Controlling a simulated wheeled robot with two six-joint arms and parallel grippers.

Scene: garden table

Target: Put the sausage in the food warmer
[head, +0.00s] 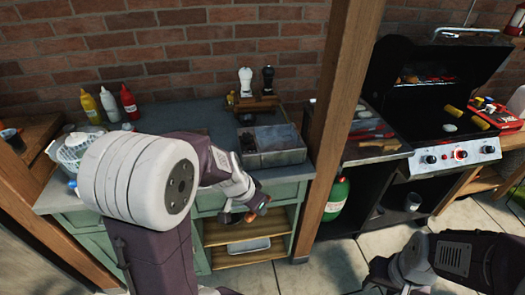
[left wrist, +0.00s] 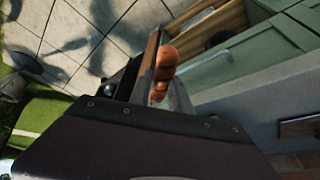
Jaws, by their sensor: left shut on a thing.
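My left gripper (head: 257,204) is in front of the green cabinet, below the worktop edge. It is shut on an orange-brown sausage (left wrist: 166,62), which sticks out between the fingers in the left wrist view. In the head view a small orange part of the sausage (head: 250,217) shows at the fingertips. A grey metal box with dark compartments (head: 283,158), which looks like the food warmer, stands on the worktop behind and above the gripper. Its dark inside is hard to make out.
A wooden post (head: 336,120) stands right of the worktop (head: 170,122). Sauce bottles (head: 110,105) and a white basket (head: 72,150) are at its left. Two shakers (head: 246,82) stand behind the box. A black grill (head: 440,105) is at the right. An open shelf (head: 235,258) lies below the gripper.

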